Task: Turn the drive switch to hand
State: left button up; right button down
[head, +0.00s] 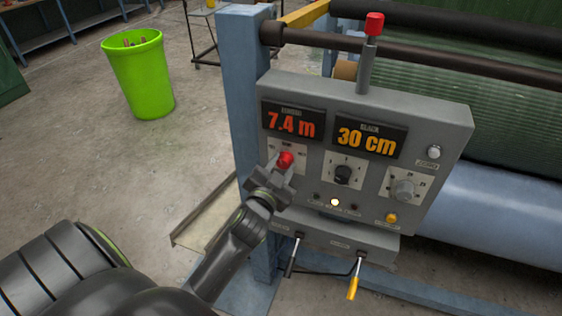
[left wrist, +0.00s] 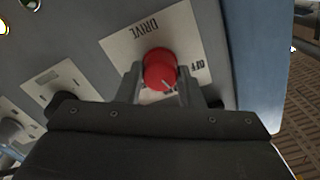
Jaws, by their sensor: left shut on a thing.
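The drive switch is a red knob (head: 285,160) on a white label plate at the left of the grey control panel (head: 437,116). In the left wrist view the red knob (left wrist: 160,69) sits on a plate reading DRIVE, with OFF at its right. A pale pointer mark shows on the knob's lower part. My left gripper (head: 279,167) is shut on the knob, and its fingers (left wrist: 158,88) stand on both sides of it. Part of the plate's lettering is hidden behind the gripper. My right gripper is not in view.
Right of the switch are a black knob (head: 342,174) and a grey knob (head: 404,188). Displays above read 7.4 m (head: 291,123) and 30 cm (head: 369,138). A red-topped lever (head: 374,24) rises above the panel. Two toggle levers hang below. A green bin (head: 139,75) stands at left.

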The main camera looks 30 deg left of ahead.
pick_arm(q)
jog(key=shift+m+p, duration=0.7)
jog(key=shift+m, duration=1)
jog(key=shift+f, duration=0.1)
jog(key=o, duration=1)
jog(key=shift+c, duration=0.2)
jog(key=shift+s, duration=0.1)
jog(key=v, duration=1.7)
jog(key=shift+s+p, duration=0.2)
jog(key=shift+p, duration=0.1)
